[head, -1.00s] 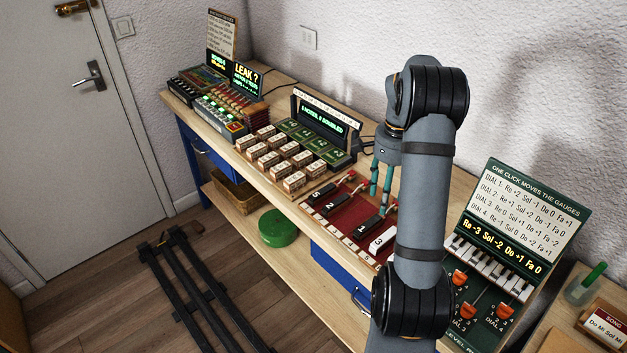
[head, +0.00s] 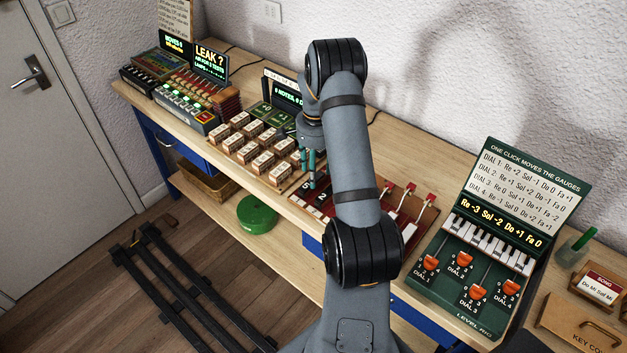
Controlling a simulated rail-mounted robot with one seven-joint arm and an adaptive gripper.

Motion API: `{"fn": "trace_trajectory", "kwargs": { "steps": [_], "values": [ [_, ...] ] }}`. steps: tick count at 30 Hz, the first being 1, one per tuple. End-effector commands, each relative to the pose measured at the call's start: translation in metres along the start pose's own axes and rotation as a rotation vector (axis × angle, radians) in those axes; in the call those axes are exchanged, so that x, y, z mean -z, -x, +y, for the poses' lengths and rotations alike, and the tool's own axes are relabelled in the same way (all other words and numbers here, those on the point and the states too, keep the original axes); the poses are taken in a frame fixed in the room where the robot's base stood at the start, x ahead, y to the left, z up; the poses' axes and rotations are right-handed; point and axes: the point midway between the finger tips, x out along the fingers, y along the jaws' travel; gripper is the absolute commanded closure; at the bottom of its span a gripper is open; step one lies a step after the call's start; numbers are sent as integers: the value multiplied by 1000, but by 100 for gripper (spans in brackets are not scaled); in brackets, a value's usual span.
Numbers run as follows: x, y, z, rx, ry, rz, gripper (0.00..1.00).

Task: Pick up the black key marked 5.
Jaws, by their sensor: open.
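The black key marked 5 (head: 305,187) lies at the left end of the red-lined tray (head: 427,214) in the head view, partly covered by my gripper. A second black key, marked 2 (head: 322,198), lies just right of it. My gripper (head: 308,178) points down with its teal fingers apart, at or just above the key marked 5. I cannot tell whether the fingers touch the key or stand on both sides of it. My arm hides the middle of the tray.
Wooden blocks (head: 262,163) stand in rows left of the tray, close to my gripper. A green display unit (head: 284,95) stands behind them. The green dial panel (head: 470,270) with orange knobs is at the right. Red-tipped levers (head: 409,189) rise from the tray's right part.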

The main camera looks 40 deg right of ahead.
Motion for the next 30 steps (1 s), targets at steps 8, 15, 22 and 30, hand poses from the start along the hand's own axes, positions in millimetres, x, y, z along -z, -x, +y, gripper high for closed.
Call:
{"fn": "trace_trajectory", "kwargs": {
  "steps": [8, 15, 22, 30],
  "values": [
    [4, -36, 1, -3, -2, -2, 48],
    [4, -44, 0, 0, -2, 0, 48],
    [4, -44, 0, 0, -2, 0, 56],
    [4, -44, 0, -1, -2, 0, 72]
  ]
}}
